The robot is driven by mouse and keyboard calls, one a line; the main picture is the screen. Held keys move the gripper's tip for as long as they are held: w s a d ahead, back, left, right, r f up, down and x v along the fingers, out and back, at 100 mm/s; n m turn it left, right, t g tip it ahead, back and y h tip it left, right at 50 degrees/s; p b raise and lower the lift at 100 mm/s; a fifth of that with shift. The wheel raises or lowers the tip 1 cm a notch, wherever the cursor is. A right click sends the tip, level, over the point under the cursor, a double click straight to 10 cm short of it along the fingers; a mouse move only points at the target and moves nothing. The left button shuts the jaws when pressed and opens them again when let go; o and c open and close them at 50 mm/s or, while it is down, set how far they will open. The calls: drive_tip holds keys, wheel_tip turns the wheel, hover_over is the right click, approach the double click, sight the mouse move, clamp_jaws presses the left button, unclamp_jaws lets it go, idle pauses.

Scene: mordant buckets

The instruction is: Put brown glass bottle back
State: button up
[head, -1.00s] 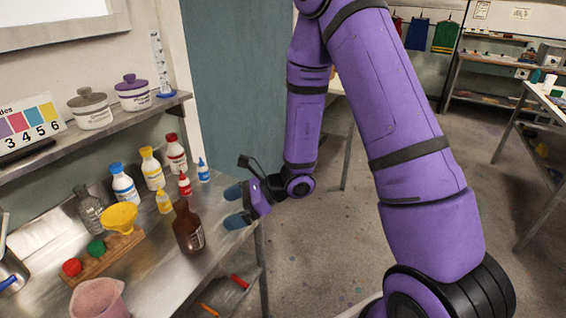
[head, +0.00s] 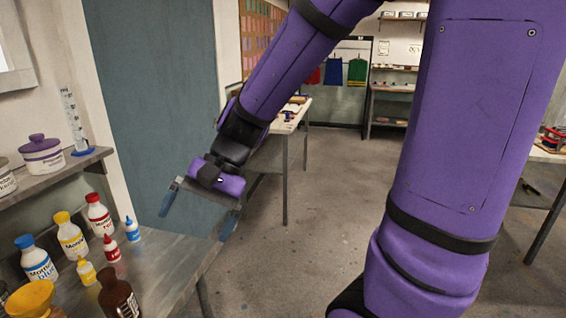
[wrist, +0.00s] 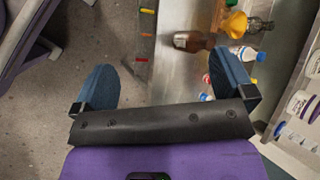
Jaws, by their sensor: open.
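The brown glass bottle (head: 118,294) stands on the metal bench at the lower left of the head view, its base cut off by the frame edge. It also shows in the wrist view (wrist: 190,41), seen from above near the bench edge. My gripper (head: 198,213) is open and empty, with its blue fingers spread apart. It is up and to the right of the bottle, by the bench's right end. In the wrist view the gripper (wrist: 163,85) has nothing between its fingers, and the bottle is beyond them.
White bottles with blue (head: 37,259), yellow (head: 70,236) and red (head: 99,214) caps and small dropper bottles (head: 132,229) crowd the bench (head: 165,262). A yellow funnel (head: 30,297) is at the left. A shelf (head: 60,176) holds a lidded pot (head: 42,156). Floor to the right is open.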

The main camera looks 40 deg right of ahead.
drive_tip(key=s+d+r+n+t+h, duration=0.5)
drive_tip(key=s+d+r+n+h, duration=0.1)
drive_tip(key=s+d+r, duration=0.3)
drive_tip(key=shift+s+d+r+t+h, duration=0.2)
drive_tip(key=shift+d+r+t+h, duration=0.25)
drive_tip(key=shift+d+h, duration=0.45)
